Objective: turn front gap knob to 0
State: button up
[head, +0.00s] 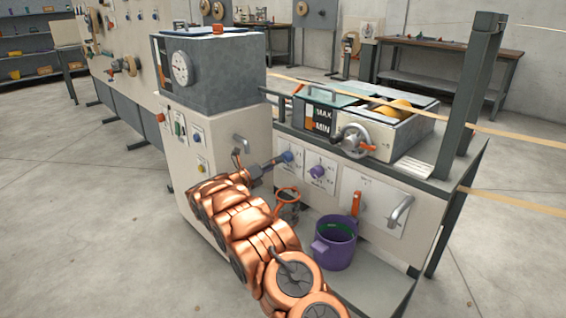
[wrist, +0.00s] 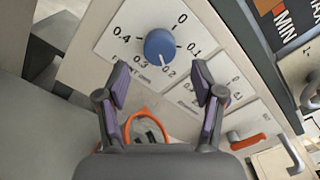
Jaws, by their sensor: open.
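The blue knob (wrist: 160,46) sits on a white plate (wrist: 112,44) with a scale reading 0, 0.1, 0.2, 0.3 and 0.4. In the head view the blue knob (head: 288,157) is on the machine's front panel, just beyond my gripper (head: 268,167). In the wrist view my gripper (wrist: 161,82) is open and empty, its purple-padded fingers apart below the knob on either side, not touching it.
A second scale plate (wrist: 232,86) is beside it; the head view shows its purple knob (head: 318,172). An orange lever (head: 356,203) and grey handle (head: 400,211) stick out at right.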

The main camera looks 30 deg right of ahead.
aim_at(287, 157)
jog(key=shift+b+x, duration=0.35)
jog(key=shift+x, duration=2.45)
jog(key=shift+a, duration=0.1)
jog(key=c, duration=1.1)
